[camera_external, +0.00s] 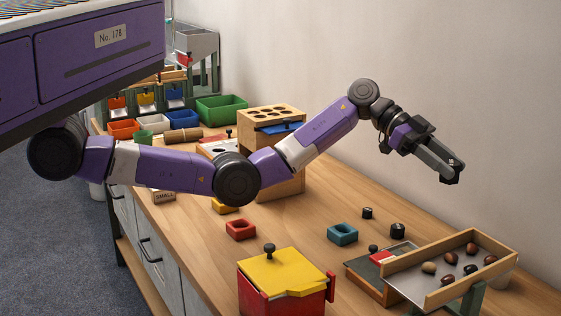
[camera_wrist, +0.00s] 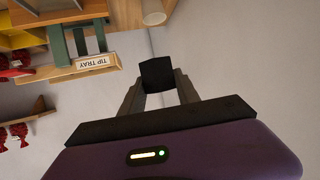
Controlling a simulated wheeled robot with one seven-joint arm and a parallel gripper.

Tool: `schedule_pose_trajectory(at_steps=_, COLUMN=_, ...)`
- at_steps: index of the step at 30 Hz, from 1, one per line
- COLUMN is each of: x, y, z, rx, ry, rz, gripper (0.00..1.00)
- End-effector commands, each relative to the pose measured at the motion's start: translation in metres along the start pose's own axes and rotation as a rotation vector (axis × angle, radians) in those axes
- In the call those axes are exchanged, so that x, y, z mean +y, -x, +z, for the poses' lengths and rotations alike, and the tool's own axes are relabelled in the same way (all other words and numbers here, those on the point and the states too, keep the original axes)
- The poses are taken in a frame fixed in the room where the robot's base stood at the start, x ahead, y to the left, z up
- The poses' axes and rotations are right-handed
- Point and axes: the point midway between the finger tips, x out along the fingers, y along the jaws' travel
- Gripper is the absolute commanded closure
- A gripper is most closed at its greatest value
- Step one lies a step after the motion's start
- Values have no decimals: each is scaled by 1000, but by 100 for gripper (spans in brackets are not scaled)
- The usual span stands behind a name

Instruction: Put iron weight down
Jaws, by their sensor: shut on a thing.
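My gripper (camera_external: 452,172) is raised over the right side of the table, above the tilted tray. In the wrist view my gripper (camera_wrist: 158,88) is shut on a dark block, the iron weight (camera_wrist: 157,73), held between the fingertips. In the external view the weight is hard to tell apart from the dark fingertips. Two other small black weights stand on the table: a smaller one (camera_external: 367,213) and a larger one (camera_external: 397,230), both apart from my gripper.
A wood-rimmed tray (camera_external: 405,288) with several chestnuts stands at the right, beside a low wooden box with a red panel (camera_external: 382,257). A teal block (camera_external: 342,234), a red block (camera_external: 240,229) and a yellow-lidded red box (camera_external: 282,272) are nearby. A TIP TRAY label (camera_wrist: 97,62) shows in the wrist view.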

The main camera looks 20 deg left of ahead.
Motion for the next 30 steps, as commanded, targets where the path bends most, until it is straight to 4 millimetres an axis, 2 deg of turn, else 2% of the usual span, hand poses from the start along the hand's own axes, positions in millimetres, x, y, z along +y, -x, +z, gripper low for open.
schedule_pose_trajectory(at_steps=2, x=5, y=1, z=0, rx=6, ry=-16, rz=31, gripper=100)
schedule_pose_trajectory(at_steps=5, x=6, y=-4, z=12, rx=5, ry=-18, rz=41, gripper=100)
schedule_pose_trajectory(at_steps=15, x=6, y=-34, z=85, rx=3, ry=-17, rz=39, gripper=100)
schedule_pose_trajectory(at_steps=21, x=5, y=-49, z=119, rx=4, ry=-17, rz=37, gripper=100)
schedule_pose_trajectory(at_steps=30, x=5, y=-56, z=137, rx=4, ry=-19, rz=37, gripper=100)
